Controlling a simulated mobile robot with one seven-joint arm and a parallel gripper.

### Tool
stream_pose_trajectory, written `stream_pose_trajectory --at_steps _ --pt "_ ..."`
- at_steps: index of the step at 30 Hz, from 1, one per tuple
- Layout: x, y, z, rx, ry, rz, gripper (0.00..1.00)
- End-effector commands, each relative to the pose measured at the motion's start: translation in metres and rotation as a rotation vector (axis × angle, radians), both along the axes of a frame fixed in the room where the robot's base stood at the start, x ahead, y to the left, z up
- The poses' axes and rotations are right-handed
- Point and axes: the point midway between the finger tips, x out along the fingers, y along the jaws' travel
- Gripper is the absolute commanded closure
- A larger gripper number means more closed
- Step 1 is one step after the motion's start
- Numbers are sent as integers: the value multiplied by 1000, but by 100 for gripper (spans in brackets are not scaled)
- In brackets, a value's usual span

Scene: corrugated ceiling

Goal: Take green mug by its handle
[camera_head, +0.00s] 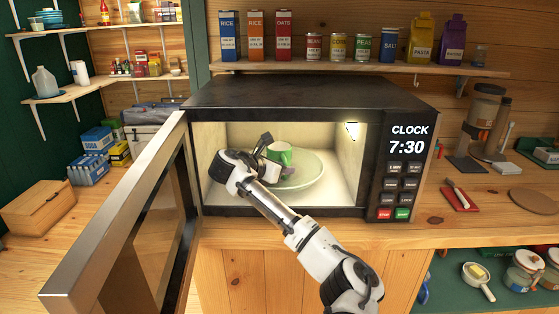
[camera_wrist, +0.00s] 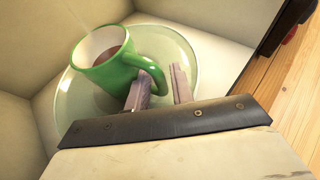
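The green mug (camera_head: 284,152) stands on the glass turntable plate (camera_head: 312,177) inside the open, lit microwave. In the wrist view the mug (camera_wrist: 103,66) has a brownish inside, and its handle (camera_wrist: 159,73) points toward my gripper. My gripper (camera_wrist: 161,72) is open, with its two grey-purple fingers apart at the handle. The left finger overlaps the handle's opening, and the right finger is just outside the handle. A gap shows between the right finger and the handle. In the head view my wrist partly hides the gripper and the mug.
The microwave (camera_head: 300,93) surrounds my gripper with its walls and ceiling. Its door (camera_head: 120,220) hangs open at the left. The control panel (camera_head: 401,170) is on the right. A shelf (camera_head: 350,68) with boxes and cans runs above.

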Motion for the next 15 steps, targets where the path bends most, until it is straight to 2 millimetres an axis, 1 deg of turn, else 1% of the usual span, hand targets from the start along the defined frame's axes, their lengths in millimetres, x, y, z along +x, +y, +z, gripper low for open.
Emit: stream_pose_trajectory --at_steps 1,3,6,14,15 --pt "5 -6 -1 -1 4 -3 77" --pt "12 -12 -6 -1 2 -2 77" --pt "18 -17 -11 0 1 -1 77" --pt "20 -18 -13 1 -1 1 77" --pt "20 -18 -13 0 0 1 81"
